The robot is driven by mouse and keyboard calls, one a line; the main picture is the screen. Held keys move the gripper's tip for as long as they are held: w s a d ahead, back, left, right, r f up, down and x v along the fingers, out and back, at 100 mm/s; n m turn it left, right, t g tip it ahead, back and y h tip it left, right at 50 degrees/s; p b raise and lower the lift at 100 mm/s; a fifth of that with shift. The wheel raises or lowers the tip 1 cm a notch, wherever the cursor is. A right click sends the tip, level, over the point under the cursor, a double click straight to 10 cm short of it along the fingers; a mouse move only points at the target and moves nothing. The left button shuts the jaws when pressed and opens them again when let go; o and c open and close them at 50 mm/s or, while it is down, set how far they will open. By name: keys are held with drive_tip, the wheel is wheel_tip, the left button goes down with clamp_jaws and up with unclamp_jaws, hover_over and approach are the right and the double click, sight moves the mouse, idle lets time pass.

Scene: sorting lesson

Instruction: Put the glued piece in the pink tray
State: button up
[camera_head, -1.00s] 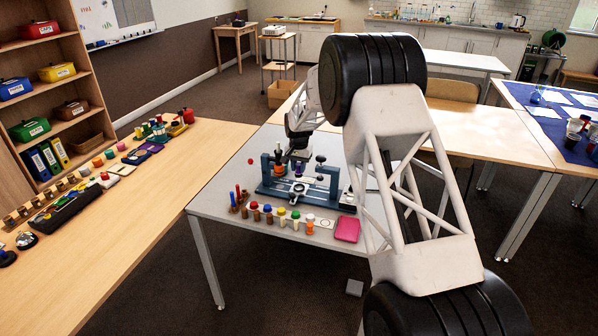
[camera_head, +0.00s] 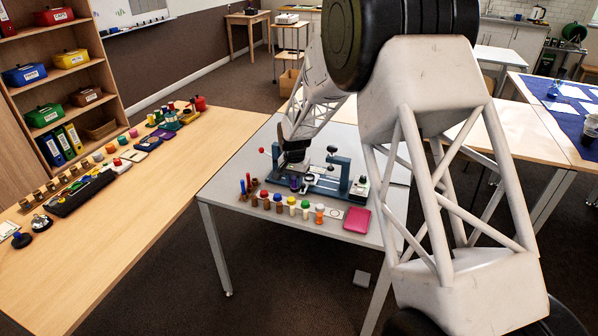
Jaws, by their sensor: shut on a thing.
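The pink tray (camera_head: 357,220) lies at the front right of the grey table, empty as far as I can see. My gripper (camera_head: 295,177) is at the left part of the blue fixture, behind and to the left of the tray. It is shut on a small dark purple piece (camera_head: 295,183), which I take for the glued piece. The piece is small and dark here, so its shape and its glue joint cannot be made out. I cannot tell whether it still touches the fixture.
The blue fixture (camera_head: 326,188) with upright posts stands around my gripper. Several pegs with coloured tops (camera_head: 291,205) stand in a row along the front of the grey table, left of the tray. A white card with a ring (camera_head: 334,212) lies beside the tray.

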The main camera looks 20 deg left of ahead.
drive_tip(key=shift+s+d, duration=0.1)
drive_tip(key=shift+s, duration=0.8)
drive_tip(key=shift+d, duration=0.15)
drive_tip(key=shift+d, duration=10.45)
drive_tip(key=shift+f, duration=3.85)
drive_tip(key=shift+f, duration=0.3)
